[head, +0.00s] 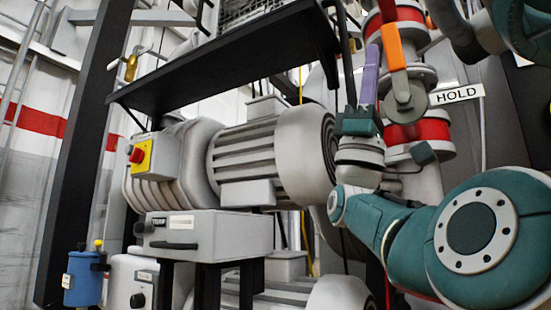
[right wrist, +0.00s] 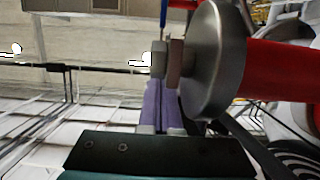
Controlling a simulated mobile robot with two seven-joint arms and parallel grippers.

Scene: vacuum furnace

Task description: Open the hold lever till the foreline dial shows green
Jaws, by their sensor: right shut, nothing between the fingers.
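The orange hold lever (head: 393,46) points up from a round grey hub (head: 405,103) on the red and grey pipe, beside the HOLD label (head: 457,94). My right gripper (head: 371,52) is upright just left of the lever in the head view, its purple fingers shut and empty. In the right wrist view, the shut fingers (right wrist: 161,92) lie beside a grey round disc (right wrist: 214,60) and a red pipe part (right wrist: 280,82). I cannot tell whether they touch the valve. I cannot make out the foreline dial. My left gripper is not in view.
A black shelf (head: 225,62) overhangs a large grey pump motor (head: 270,150) left of my gripper. A grey box (head: 215,235) and a blue canister (head: 83,277) stand lower left. Pipes and the shelf's supports crowd the space around the lever.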

